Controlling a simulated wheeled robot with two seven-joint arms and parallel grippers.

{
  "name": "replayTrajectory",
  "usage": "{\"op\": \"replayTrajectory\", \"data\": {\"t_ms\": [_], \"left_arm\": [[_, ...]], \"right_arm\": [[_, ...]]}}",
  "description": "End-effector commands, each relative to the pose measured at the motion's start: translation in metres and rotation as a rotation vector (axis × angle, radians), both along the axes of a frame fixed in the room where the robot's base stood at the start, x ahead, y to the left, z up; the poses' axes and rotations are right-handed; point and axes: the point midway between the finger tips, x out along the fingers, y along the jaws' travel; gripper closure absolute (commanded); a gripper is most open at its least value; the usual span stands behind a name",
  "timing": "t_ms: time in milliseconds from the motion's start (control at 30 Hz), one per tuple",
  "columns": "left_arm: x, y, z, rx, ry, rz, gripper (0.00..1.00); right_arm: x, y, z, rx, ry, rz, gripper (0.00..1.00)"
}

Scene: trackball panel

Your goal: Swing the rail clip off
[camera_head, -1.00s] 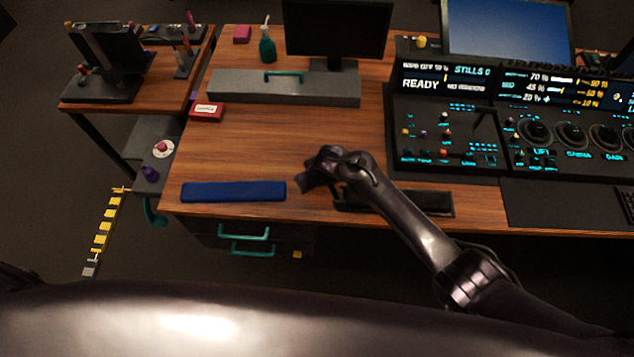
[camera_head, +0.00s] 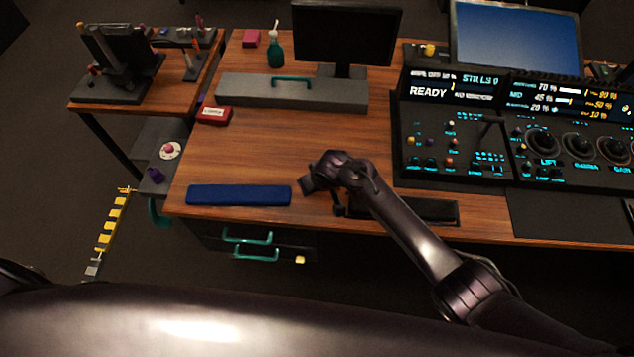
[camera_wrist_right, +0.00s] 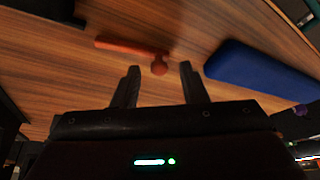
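In the right wrist view, an orange-red bar (camera_wrist_right: 128,46) with a round knob (camera_wrist_right: 159,67) at its end lies over the wooden desk. I cannot tell for sure whether this is the rail clip. My right gripper (camera_wrist_right: 160,69) is open, with its two fingers apart and the knob seen in the gap between their tips; nothing is held. In the head view my right gripper (camera_head: 308,186) is over the desk's front part, just right of the blue pad, and the orange-red bar cannot be made out there. My left gripper is not in view.
The blue pad (camera_head: 238,195) lies at the desk's front edge, and it also shows in the wrist view (camera_wrist_right: 258,78). A dark pad (camera_head: 432,210) lies under my right arm. The control panel (camera_head: 470,145) stands to the right. The desk (camera_head: 270,150) behind the blue pad is clear.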

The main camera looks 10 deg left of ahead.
Motion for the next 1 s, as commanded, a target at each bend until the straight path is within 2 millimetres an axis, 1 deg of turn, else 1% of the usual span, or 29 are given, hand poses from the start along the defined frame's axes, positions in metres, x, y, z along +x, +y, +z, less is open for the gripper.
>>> {"op": "replayTrajectory", "data": {"t_ms": [167, 267, 367, 700, 833, 1000], "left_arm": [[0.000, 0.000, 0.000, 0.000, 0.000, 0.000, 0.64], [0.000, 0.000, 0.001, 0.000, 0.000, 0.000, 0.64], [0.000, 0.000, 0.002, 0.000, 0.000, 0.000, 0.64], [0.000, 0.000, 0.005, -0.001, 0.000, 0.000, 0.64], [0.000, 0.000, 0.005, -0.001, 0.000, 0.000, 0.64], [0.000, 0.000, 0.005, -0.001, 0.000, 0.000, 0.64]], "right_arm": [[-0.001, 0.000, 0.000, -0.001, 0.002, 0.000, 0.61], [-0.002, -0.001, 0.003, -0.001, 0.002, 0.000, 0.61], [-0.004, -0.003, 0.011, 0.001, 0.002, 0.001, 0.61], [-0.019, -0.013, 0.056, 0.002, 0.001, 0.000, 0.61], [-0.023, -0.016, 0.067, 0.001, 0.001, -0.001, 0.61], [-0.024, -0.018, 0.072, 0.000, 0.000, 0.000, 0.61]]}}
